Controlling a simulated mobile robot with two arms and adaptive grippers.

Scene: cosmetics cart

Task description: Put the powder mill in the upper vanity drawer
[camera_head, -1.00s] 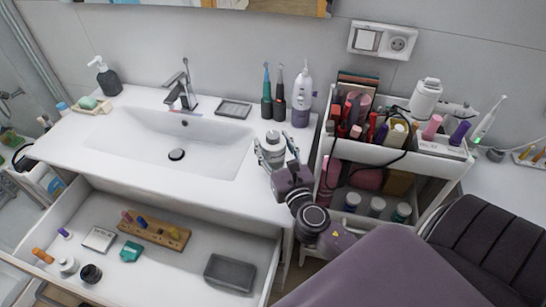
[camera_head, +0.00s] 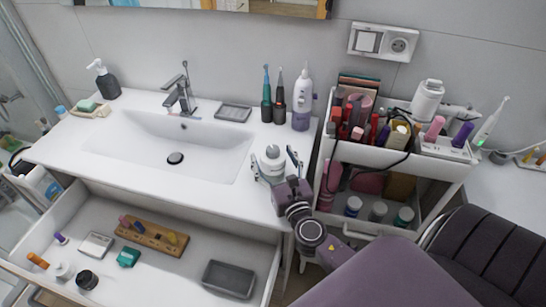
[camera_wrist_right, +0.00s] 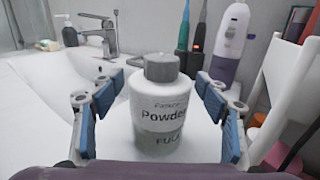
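The powder mill (camera_head: 272,157) is a white bottle with a grey cap and a "Powder" label. It stands upright on the white counter, right of the sink; it fills the middle of the right wrist view (camera_wrist_right: 160,110). My right gripper (camera_head: 275,163) is open around it, with one finger on each side and gaps visible between the fingers and the bottle in the wrist view. The upper vanity drawer (camera_head: 190,208) is pulled open below the counter. My left gripper is not in view.
The drawer holds a wooden stand (camera_head: 152,236), a grey tray (camera_head: 229,279), a teal item (camera_head: 128,257) and several small items at left. Between stand and tray its floor is bare. A crowded cart (camera_head: 440,170) stands right; tall toothbrushes (camera_head: 279,101) stand behind the mill.

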